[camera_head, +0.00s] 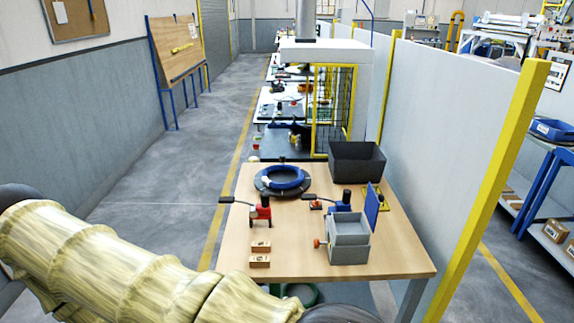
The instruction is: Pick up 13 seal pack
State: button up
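Two small light-brown packs lie on the near part of the wooden table: a farther pack (261,246) and a nearer pack (260,261). They sit close together, left of the grey open box. Both carry dark marks on top, too small to read, so I cannot tell which is the 13 seal pack. My arm crosses the lower left of the view in a pale yellow cover. My gripper's fingers do not show.
The wooden table (300,227) bears a blue coil (282,180), red (260,210) and blue (340,205) tools, a grey open box (348,241) and a dark bin (356,162). A partition (440,130) stands on the right. Floor (150,190) on the left is clear.

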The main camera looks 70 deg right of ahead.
aim_at(256, 262)
jog(key=i, duration=1.95)
jog(key=z, duration=3.85)
jog(key=i, duration=1)
jog(key=z, duration=0.05)
